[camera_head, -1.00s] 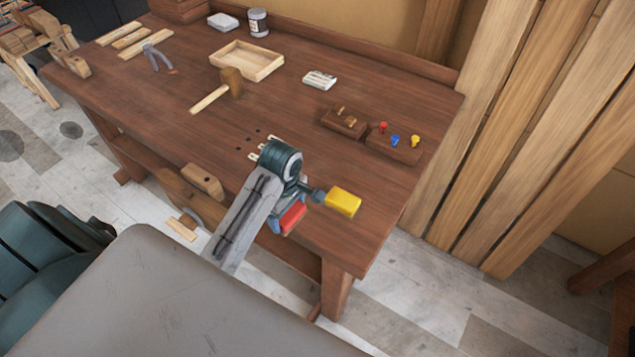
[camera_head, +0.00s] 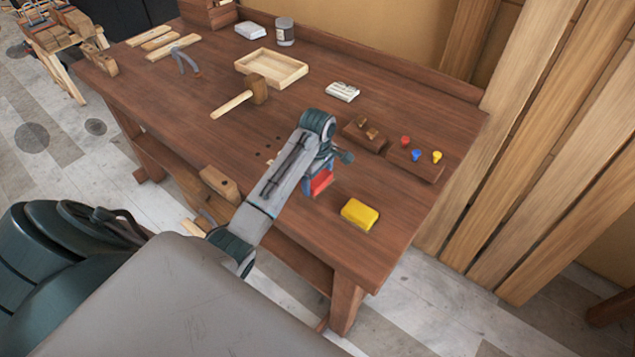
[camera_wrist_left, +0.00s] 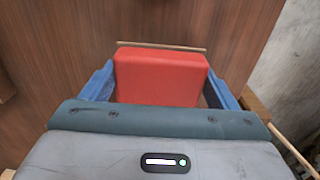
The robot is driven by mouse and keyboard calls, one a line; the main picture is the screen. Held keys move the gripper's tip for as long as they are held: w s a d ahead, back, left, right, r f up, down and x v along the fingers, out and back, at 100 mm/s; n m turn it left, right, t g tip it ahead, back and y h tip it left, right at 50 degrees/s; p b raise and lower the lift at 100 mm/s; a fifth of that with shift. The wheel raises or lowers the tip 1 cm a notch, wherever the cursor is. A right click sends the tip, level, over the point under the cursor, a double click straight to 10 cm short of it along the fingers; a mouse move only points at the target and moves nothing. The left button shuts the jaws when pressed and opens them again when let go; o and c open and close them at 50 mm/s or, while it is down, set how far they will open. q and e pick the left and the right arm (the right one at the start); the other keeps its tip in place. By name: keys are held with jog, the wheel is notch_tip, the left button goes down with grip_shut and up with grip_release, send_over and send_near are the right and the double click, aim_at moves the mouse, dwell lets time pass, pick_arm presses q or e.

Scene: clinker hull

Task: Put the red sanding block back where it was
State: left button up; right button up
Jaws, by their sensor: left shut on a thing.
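The red sanding block (camera_head: 321,182) is held in my left gripper (camera_head: 318,186), above the right part of the wooden workbench (camera_head: 215,135). In the left wrist view the red block (camera_wrist_left: 160,76) fills the space between the two blue fingers of my left gripper (camera_wrist_left: 158,88). A thin light strip shows along the block's far edge there. The yellow block (camera_head: 360,214) lies on the bench near its front right, apart from the gripper. I cannot tell how high the red block is above the bench top. My right gripper is not in view.
A wooden block with brass-like pieces (camera_head: 365,136) and a rack with red, blue and yellow pegs (camera_head: 415,164) stand behind the gripper. A mallet (camera_head: 245,96), a shallow tray (camera_head: 271,69) and a small white pack (camera_head: 343,91) lie farther back. Bare bench lies right of the yellow block.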

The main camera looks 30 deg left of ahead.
aim_at(318, 185)
pick_arm(q)
notch_tip(318, 185, down, 2)
jog(key=shift+f+p, duration=0.2)
jog(key=shift+p, duration=0.3)
jog(key=shift+s+f, duration=0.1)
jog(key=shift+f, duration=0.15)
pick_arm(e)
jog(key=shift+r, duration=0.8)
pick_arm(q)
jog(key=o, duration=0.9)
jog(key=shift+f, duration=0.15)
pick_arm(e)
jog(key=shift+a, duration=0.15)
